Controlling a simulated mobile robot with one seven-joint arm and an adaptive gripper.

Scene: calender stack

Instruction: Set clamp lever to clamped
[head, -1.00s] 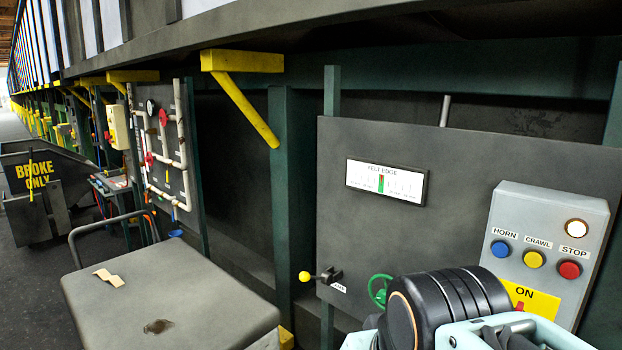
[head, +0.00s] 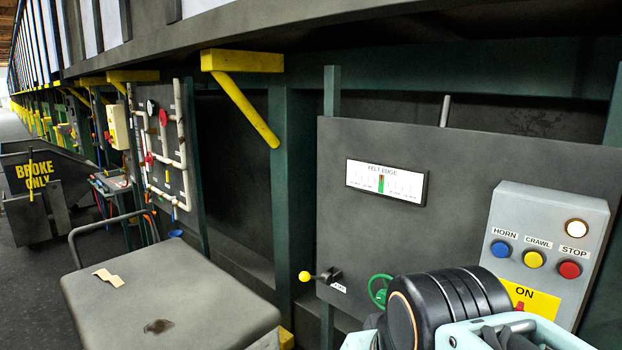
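The clamp lever (head: 318,276) is a short dark handle with a yellow ball knob, at the lower left edge of the dark grey panel (head: 450,200). It points left, about level, from a dark pivot. A small white label (head: 338,287) sits just below the pivot; its text is too small to read. My arm's black and pale blue links fill the lower right of the head view, to the right of the lever and apart from it in the picture. My gripper is not in view.
A green handwheel (head: 379,290) sits right of the lever, partly behind my arm. A grey button box (head: 545,250) is at the right. A grey-topped cart (head: 170,295) stands at the lower left. A yellow brace (head: 245,100) juts out above.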

